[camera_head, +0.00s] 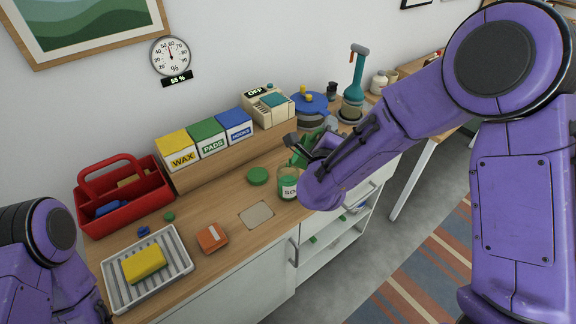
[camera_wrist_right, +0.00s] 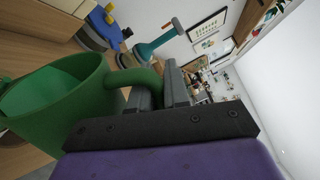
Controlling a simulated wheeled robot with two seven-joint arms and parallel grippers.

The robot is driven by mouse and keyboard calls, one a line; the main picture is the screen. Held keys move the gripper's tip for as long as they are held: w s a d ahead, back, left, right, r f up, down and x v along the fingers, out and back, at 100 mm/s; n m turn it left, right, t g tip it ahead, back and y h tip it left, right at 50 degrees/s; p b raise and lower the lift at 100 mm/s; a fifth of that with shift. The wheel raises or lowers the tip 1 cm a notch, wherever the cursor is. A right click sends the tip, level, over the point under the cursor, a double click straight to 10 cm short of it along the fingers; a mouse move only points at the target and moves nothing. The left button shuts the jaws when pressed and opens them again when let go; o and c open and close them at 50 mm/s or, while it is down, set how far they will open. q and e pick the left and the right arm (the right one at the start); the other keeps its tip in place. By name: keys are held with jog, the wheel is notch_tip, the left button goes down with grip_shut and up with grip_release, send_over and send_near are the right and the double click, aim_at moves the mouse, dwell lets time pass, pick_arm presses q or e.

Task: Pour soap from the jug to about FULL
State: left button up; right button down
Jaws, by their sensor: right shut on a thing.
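My right gripper (camera_head: 305,146) is shut on the handle of the green jug (camera_head: 302,155). The wrist view shows the jug (camera_wrist_right: 62,108) close up, with its handle between the fingers (camera_wrist_right: 163,88) and green inside its wide mouth. In the head view the jug is partly hidden by the gripper, just above and behind the soap jar (camera_head: 288,188). The jar is clear with a pale label starting "SO" and stands on the counter; its fill level and any stream of soap cannot be made out. My left arm is at the lower left; its gripper is out of view.
A green lid (camera_head: 258,176) lies left of the jar, near a beige square (camera_head: 256,215). A tray (camera_head: 178,262) with a yellow sponge (camera_head: 144,264), an orange block (camera_head: 212,238) and a red caddy (camera_head: 125,205) stand left. Labelled boxes (camera_head: 206,138) line the back.

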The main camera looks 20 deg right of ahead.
jog(key=shift+w+r, duration=0.1)
jog(key=shift+r, duration=0.1)
jog(key=shift+w+a, duration=0.1)
jog(key=shift+a, duration=0.05)
dwell(0.3)
jog(key=shift+r+n+p, duration=0.1)
jog(key=shift+n+p, duration=0.2)
jog(key=shift+a, duration=0.1)
jog(key=shift+a+r, duration=0.1)
jog(key=shift+a, duration=0.1)
jog(key=shift+w+a+r+n, duration=0.1)
jog(key=shift+w+a+n, duration=0.3)
jog(key=shift+a, duration=0.1)
dwell(0.5)
jog(key=shift+s+d, duration=0.1)
